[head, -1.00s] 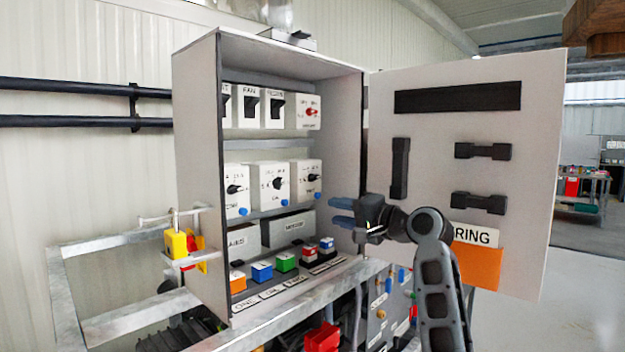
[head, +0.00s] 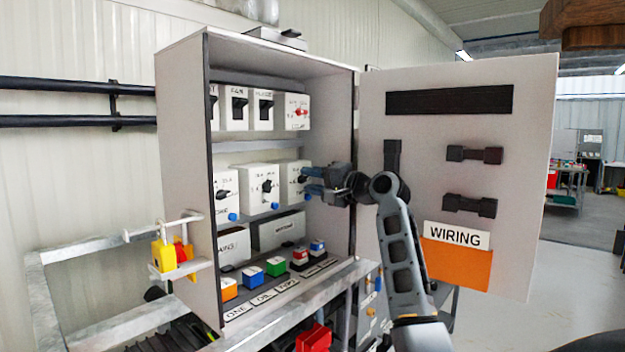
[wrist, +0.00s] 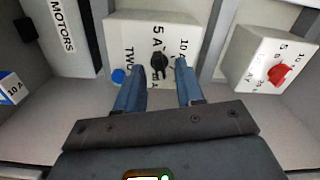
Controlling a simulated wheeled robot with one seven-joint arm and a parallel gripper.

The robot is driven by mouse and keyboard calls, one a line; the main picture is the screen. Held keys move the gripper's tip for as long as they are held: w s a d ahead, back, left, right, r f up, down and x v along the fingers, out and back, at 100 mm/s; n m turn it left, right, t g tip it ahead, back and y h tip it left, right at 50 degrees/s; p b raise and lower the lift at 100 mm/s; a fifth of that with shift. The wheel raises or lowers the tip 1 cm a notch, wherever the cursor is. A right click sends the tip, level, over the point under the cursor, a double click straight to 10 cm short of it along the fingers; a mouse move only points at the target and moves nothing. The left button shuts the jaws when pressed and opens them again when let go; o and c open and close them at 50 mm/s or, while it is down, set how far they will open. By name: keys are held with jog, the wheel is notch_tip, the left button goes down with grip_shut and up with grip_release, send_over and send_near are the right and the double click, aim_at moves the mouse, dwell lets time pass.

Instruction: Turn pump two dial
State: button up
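The pump two dial (wrist: 159,66) is a black knob on a white box marked TWO and 5 A, with a blue button (wrist: 118,76) beside it. In the head view this box (head: 288,172) is the rightmost of the middle row in the open cabinet. My gripper (wrist: 161,72) is open, with one blue fingertip on each side of the knob in the wrist view. Whether the fingers touch the knob I cannot tell. In the head view my gripper (head: 306,180) is in front of the box and hides its knob.
A box with a red knob (head: 298,110) sits above, also in the wrist view (wrist: 280,74). Two other dial boxes (head: 262,186) stand to the left. The open door (head: 470,130) is right of my arm.

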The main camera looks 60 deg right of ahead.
grip_shut()
dwell(0.3)
